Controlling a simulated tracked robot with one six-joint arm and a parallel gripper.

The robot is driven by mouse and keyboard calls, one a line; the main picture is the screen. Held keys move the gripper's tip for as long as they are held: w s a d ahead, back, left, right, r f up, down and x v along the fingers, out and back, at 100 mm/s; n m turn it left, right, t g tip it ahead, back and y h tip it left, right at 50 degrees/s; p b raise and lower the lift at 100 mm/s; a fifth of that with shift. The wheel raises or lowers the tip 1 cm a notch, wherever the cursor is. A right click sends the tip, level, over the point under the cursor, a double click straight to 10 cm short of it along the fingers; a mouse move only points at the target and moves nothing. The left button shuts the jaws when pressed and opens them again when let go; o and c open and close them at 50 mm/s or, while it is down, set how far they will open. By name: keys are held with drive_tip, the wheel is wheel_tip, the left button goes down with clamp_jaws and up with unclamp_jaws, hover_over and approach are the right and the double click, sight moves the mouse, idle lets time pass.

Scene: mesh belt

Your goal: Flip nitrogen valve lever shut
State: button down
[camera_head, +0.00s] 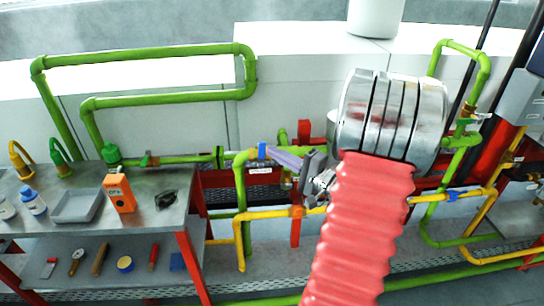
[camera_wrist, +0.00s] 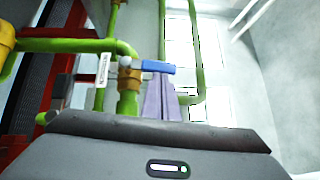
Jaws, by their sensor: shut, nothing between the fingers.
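A blue valve lever (camera_wrist: 157,69) sits on a brass valve body (camera_wrist: 130,75) on a green pipe. In the wrist view the lever points to the right, roughly level. In the head view the blue lever (camera_head: 262,150) shows at the top of a green pipe bend. My gripper (camera_head: 273,152) is shut and empty, its purple-grey fingers pointing left at the lever. In the wrist view its fingertips (camera_wrist: 160,84) are just below the lever; I cannot tell whether they touch it. A white label (camera_wrist: 102,70) hangs beside the valve, its text too small to read.
A yellow pipe (camera_head: 265,214) runs below, with another blue handle (camera_head: 452,196) further right. A metal bench (camera_head: 150,222) at left holds an orange device (camera_head: 119,193) and a grey tray (camera_head: 77,206). Red frame posts (camera_head: 295,232) stand close by my arm.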

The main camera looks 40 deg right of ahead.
drive_tip(key=shift+w+a+r, duration=0.15)
drive_tip(key=shift+a+r, duration=0.1)
drive_tip(key=shift+a, duration=0.05)
drive_tip(key=s+d, duration=0.2)
drive_tip(key=s, duration=0.4)
drive_tip(key=s+d, duration=0.2)
drive_tip(key=s, duration=0.4)
drive_tip(key=shift+s+d, duration=0.25)
drive_tip(key=shift+f, duration=0.1)
idle(0.6)
